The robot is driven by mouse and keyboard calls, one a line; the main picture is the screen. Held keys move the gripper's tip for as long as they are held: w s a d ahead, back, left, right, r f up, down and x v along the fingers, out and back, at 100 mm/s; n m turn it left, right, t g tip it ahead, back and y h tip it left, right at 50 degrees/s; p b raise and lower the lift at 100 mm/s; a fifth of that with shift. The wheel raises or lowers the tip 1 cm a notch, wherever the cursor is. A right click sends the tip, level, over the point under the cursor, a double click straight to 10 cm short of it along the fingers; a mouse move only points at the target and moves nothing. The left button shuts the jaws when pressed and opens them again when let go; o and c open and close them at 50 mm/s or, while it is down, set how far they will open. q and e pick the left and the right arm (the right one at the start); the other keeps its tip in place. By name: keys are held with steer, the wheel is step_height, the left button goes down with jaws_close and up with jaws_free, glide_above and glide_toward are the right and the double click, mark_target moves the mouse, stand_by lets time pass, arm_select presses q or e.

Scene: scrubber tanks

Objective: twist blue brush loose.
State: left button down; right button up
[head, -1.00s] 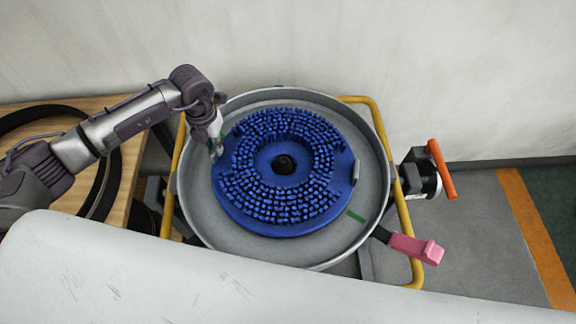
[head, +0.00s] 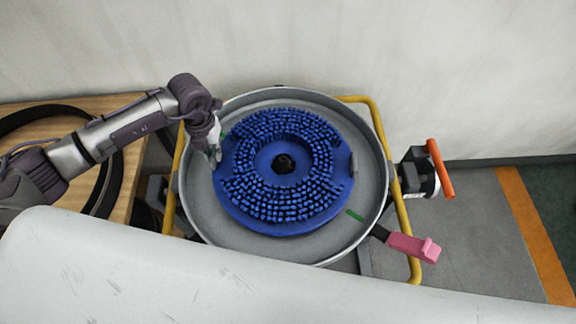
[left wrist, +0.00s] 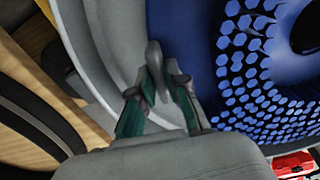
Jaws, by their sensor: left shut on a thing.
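The blue brush (head: 284,215) is a round disc with bristle blocks facing up and a dark hole in its middle. It lies inside a round grey tank (head: 225,231). A grey lug (head: 354,165) stands on the brush's right edge. My left gripper (head: 216,157) is at the brush's left edge. In the left wrist view the gripper (left wrist: 157,88) is shut on a grey upright lug (left wrist: 154,58) at the rim of the blue brush (left wrist: 190,50). The gripper hides that lug in the head view. My right gripper is not in view.
A yellow tube frame (head: 376,118) surrounds the tank. A pink-handled lever (head: 412,246) and an orange-handled valve (head: 439,168) stick out on the right. A wooden table with black hoops (head: 70,122) is at left. A white surface (head: 220,270) fills the front.

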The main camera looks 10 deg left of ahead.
arm_select(q)
steer(key=shift+s, duration=0.25)
steer(key=c, duration=1.6)
jaws_free()
steer(key=shift+s, duration=0.1)
steer(key=o, duration=0.5)
steer(key=shift+f, duration=0.15)
step_height(320, 180, up, 12)
steer(key=shift+r, duration=0.15)
